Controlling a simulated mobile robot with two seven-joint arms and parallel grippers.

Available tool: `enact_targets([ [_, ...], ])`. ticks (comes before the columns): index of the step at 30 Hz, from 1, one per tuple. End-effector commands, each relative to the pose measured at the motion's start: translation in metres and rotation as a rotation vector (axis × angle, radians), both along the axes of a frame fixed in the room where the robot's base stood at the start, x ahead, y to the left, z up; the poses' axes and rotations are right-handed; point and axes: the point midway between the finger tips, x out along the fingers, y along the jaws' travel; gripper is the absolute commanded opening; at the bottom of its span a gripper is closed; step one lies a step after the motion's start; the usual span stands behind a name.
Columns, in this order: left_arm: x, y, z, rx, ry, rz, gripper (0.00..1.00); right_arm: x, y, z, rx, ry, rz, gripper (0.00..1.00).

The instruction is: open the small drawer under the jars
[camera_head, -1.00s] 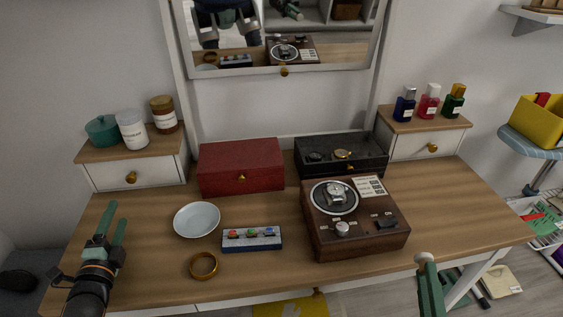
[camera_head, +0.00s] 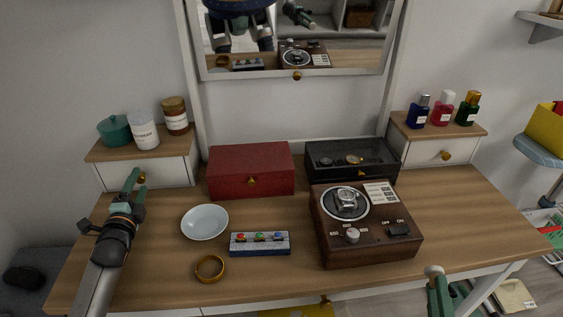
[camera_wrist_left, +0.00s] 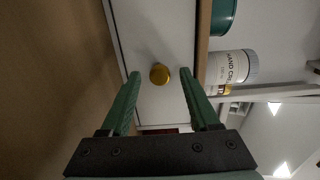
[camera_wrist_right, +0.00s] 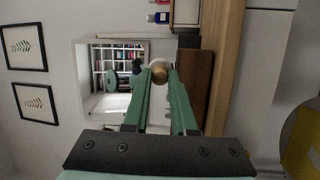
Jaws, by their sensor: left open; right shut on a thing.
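The small white drawer (camera_head: 168,172) with a wooden top stands at the back left of the desk, under the teal jar (camera_head: 114,130), the white jar (camera_head: 143,131) and the brown jar (camera_head: 175,115). Its front looks closed. My left gripper (camera_head: 136,179) is open in front of it. In the left wrist view the drawer's gold knob (camera_wrist_left: 160,73) shows in the gap between the open fingers (camera_wrist_left: 160,75); I cannot tell whether they touch it. My right gripper (camera_head: 434,274) is at the desk's front right, shut on a small round gold-and-white thing (camera_wrist_right: 159,72).
A red box (camera_head: 251,170), a black watch case (camera_head: 352,158) and a brown wooden device (camera_head: 367,243) stand further right.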

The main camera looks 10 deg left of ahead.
Motion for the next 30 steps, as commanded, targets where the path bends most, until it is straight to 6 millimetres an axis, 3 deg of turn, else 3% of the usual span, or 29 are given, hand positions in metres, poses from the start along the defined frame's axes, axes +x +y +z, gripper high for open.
enact_targets([
  [3,-0.0002,-0.0001,-0.0001,0.000,0.000,0.000,0.62,0.0000,0.0000,0.0002,0.000,0.000,0.000,0.00],
  [20,-0.0004,-0.0003,-0.0003,0.000,0.000,0.000,0.00,0.0000,0.0000,0.0001,0.000,0.000,0.000,0.00],
  [30,-0.0004,-0.0003,-0.0004,0.000,0.001,0.000,0.00,0.0000,0.0000,0.0001,0.000,0.000,0.000,0.00],
])
